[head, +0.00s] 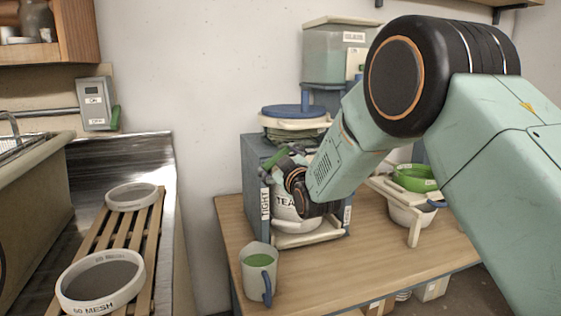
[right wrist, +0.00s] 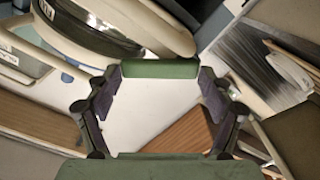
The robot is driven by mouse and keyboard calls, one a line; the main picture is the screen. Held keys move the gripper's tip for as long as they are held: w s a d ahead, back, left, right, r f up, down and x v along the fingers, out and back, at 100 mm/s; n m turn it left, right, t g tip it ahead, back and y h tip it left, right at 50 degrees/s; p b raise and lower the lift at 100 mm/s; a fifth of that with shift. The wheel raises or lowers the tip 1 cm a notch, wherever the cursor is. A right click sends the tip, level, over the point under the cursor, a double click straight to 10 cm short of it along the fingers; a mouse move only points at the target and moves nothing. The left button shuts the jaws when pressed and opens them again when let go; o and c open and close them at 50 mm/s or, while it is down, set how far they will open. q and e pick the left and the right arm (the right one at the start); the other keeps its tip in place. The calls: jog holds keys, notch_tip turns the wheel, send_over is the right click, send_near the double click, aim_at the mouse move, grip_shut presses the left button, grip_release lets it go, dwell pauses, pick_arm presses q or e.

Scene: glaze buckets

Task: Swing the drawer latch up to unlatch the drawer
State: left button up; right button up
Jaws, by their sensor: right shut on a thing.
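The blue-grey cabinet (head: 257,178) stands on the wooden table, with a white bucket marked "TEA" (head: 287,205) in its front bay. My right gripper (head: 280,158) is at the cabinet's upper left front, above and left of the bucket. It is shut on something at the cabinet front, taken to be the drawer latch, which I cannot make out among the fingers. My right wrist hides part of the bucket and cabinet front. My left gripper is not in view.
A mug (head: 251,283) with green glaze stands at the table's front left, below the cabinet. Sieves (head: 98,280) lie on the slatted rack at left. A gap separates sink and table.

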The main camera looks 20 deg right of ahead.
jog(key=n, duration=0.2)
jog(key=a+r+n, duration=0.1)
jog(key=n, duration=0.2)
jog(key=shift+a+r+n+p, duration=0.1)
jog(key=shift+a+n+p, duration=0.05)
jog(key=shift+n+p, duration=0.2)
jog(key=n, duration=0.2)
jog(key=a+n, duration=0.1)
jog(key=n, duration=0.2)
jog(key=shift+a+r, duration=0.15)
jog(key=shift+a, duration=0.05)
jog(key=shift+n, duration=0.25)
jog(key=o, duration=1.4)
jog(key=shift+c, duration=0.2)
jog(key=shift+o, duration=1.3)
jog(key=shift+w, duration=0.1)
